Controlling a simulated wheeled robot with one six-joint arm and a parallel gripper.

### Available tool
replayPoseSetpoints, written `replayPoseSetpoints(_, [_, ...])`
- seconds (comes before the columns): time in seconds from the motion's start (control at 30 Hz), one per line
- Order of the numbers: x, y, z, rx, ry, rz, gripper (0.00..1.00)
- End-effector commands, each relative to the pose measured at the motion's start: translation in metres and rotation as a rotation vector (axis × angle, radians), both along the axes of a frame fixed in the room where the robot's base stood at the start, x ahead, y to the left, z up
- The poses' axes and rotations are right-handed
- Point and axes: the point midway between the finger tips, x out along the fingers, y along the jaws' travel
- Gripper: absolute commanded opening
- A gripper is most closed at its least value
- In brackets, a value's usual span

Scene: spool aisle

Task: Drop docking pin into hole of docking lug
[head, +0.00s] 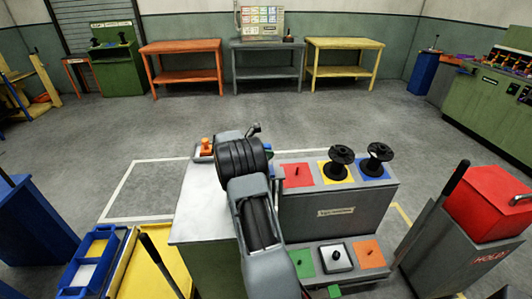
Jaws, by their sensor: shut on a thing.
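I cannot clearly make out the docking pin or the docking lug in the head view. A small orange knobbed piece (207,146) sits on a grey block at the far left corner of the pale bench top (200,205). I cannot tell whether it belongs to the docking parts. A small green piece (334,291) shows low, just right of my arm's lower end. My arm rises over the bench and its wrist is near the far edge. The fingers, and anything in them, are hidden behind my arm.
Right of my arm, a stepped grey stand has coloured pads, two black spools (376,160) and several pegs. A grey cart with a red box (490,202) stands right. A yellow cart (152,272) and blue bins (92,262) stand left. Open floor (120,130) lies beyond.

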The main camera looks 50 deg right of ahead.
Motion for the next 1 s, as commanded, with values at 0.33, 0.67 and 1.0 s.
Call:
replayPoseSetpoints(0.33, [0.0, 0.0, -0.0002, -0.001, -0.001, 0.004, 0.11])
replayPoseSetpoints(0.67, [0.0, -0.0001, 0.0002, 0.0, -0.001, 0.004, 0.11])
replayPoseSetpoints(1.0, [0.0, 0.0, -0.0059, 0.0, -0.001, 0.004, 0.11])
